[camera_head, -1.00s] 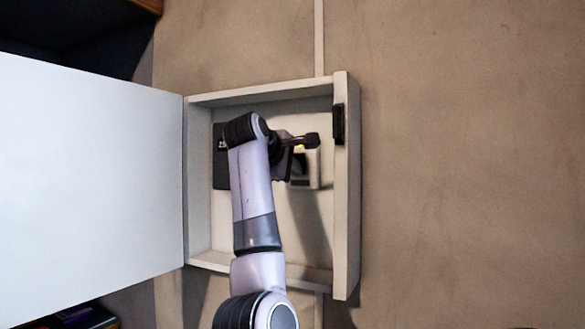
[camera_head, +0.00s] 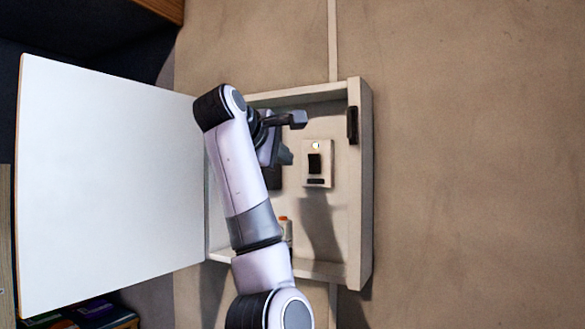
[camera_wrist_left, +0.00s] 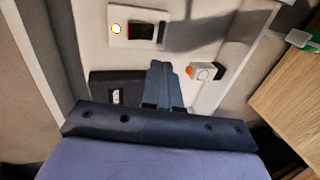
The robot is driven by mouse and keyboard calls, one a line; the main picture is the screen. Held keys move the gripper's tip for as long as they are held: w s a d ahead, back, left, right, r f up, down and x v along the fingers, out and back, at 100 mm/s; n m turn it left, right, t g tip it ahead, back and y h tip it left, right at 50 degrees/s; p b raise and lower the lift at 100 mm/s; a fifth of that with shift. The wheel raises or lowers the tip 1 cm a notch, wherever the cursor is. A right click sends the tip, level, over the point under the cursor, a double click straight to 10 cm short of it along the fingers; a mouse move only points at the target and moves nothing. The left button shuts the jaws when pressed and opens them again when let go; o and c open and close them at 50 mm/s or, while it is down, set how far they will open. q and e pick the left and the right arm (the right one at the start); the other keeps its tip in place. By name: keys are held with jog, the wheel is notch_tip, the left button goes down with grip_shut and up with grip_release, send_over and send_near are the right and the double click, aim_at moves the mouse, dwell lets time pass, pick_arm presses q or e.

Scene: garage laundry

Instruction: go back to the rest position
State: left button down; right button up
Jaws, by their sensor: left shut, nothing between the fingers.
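My left arm crosses the front of an open wall box in the head view. My left gripper (camera_head: 287,156) is shut and empty, in front of the box and just left of a switch plate. In the left wrist view the gripper (camera_wrist_left: 163,68) shows its fingers together, below that plate. The switch plate (camera_head: 325,177) has a black rocker and a small lit lamp, and it also shows in the wrist view (camera_wrist_left: 118,40). My right gripper is in neither view.
The box frame (camera_head: 364,220) stands out from the brown wall (camera_head: 470,160). Its white door (camera_head: 110,180) hangs open on the left. A small white part with an orange spot (camera_wrist_left: 206,72) sits inside. A wooden surface (camera_wrist_left: 290,105) is at right in the wrist view. Free wall lies right of the box.

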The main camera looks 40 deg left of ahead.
pick_arm(q)
jog(key=shift+s+d, duration=0.15)
jog(key=shift+s, duration=0.2)
dwell(0.4)
